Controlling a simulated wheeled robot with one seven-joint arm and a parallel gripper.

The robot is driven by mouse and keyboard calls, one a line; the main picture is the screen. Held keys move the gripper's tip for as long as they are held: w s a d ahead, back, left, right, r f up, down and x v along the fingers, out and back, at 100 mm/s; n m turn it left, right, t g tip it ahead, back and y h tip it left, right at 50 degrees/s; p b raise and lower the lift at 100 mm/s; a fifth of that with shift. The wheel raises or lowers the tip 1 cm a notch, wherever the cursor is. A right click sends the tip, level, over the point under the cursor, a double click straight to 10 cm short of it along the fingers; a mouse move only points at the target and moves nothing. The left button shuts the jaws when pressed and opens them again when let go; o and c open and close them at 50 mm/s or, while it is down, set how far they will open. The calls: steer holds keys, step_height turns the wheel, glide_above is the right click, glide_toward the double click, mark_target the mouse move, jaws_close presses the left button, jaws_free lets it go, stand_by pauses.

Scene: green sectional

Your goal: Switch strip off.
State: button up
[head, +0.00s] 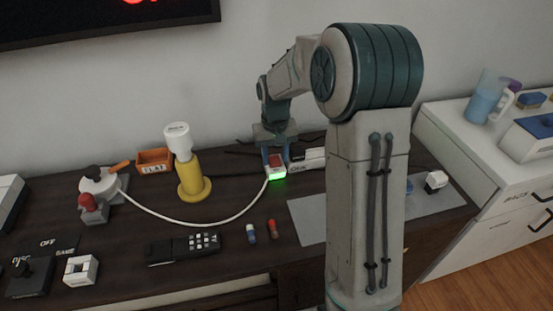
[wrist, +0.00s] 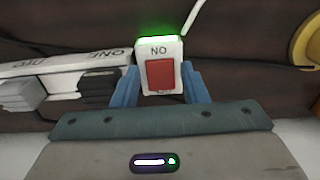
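A small white switch box (head: 277,176) with a red rocker stands on the dark desk, glowing green at its front. The wrist view shows the red rocker (wrist: 160,74) close up, with upside-down lettering and a green glow at the far edge. My gripper (head: 276,157) is over the box, fingers pointing down. In the wrist view its blue fingers (wrist: 161,84) are apart, one at each side of the box; I cannot tell whether they touch it. A white strip (head: 308,158) lies just right of the box; its grey and black blocks (wrist: 98,86) show in the wrist view.
Bare desk lies in front of the box.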

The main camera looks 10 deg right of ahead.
steer(key=shift+f, duration=0.65)
steer(key=c, duration=0.7)
steer(key=p, duration=0.1)
steer(key=g+p, duration=0.1)
steer(key=p, duration=0.1)
steer(key=shift+w+r, duration=0.2)
steer(key=shift+r, duration=0.2)
steer(key=shift+w+g+p, duration=0.1)
steer(key=shift+g+p, duration=0.5)
steer(key=shift+p, duration=0.5)
steer(key=shift+w+f+g+p, duration=0.1)
steer(key=shift+f+g+p, duration=0.05)
steer(key=shift+g+p, duration=0.3)
